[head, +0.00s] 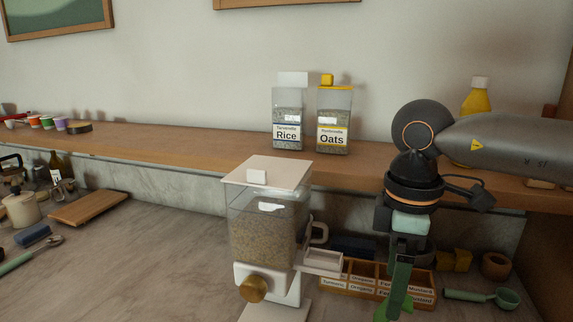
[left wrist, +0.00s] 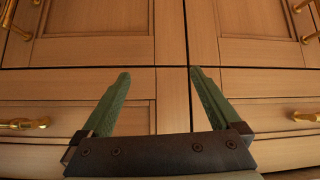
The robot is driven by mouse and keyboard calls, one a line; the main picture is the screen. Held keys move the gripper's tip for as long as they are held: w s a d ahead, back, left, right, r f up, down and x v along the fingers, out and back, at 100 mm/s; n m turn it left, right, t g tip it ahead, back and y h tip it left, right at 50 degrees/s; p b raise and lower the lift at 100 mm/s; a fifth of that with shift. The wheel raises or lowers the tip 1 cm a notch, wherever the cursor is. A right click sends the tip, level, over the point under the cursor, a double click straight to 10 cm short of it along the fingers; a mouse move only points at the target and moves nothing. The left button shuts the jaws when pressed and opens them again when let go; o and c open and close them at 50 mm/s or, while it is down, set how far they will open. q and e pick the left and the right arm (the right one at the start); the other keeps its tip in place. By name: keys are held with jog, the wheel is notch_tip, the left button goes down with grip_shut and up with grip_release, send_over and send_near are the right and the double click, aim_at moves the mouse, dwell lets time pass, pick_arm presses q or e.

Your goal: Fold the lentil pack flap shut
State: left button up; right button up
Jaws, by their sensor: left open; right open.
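I see no pack labelled lentils in either view. On the shelf in the head view stand a clear pack labelled Rice (head: 287,118), with a white piece upright at its top, and a pack labelled Oats (head: 334,120), with a yellow top edge. My right gripper (head: 395,296) points down over the counter, right of the dispenser and in front of the labelled spice box. It is open and shows nothing held; its fingers overlap in this view. My left gripper (left wrist: 159,74) is open and empty in the left wrist view, facing wooden cabinet fronts.
A grain dispenser (head: 262,235) with a pale lid stands mid-counter. The spice box (head: 345,276) and a green scoop (head: 490,297) are near my right gripper. A yellow bottle (head: 476,99) stands behind my right arm. The counter's left middle is clear. Brass-handled drawers (left wrist: 52,113) face my left gripper.

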notch_tip(320, 180, up, 5)
jog(key=p, duration=0.6)
pick_arm(q)
jog(key=shift+r, duration=2.75)
pick_arm(e)
jog(key=shift+r, duration=1)
jog(key=shift+o, duration=0.6)
pick_arm(q)
jog(key=shift+a, duration=0.1)
pick_arm(e)
jog(key=shift+d+r, duration=0.1)
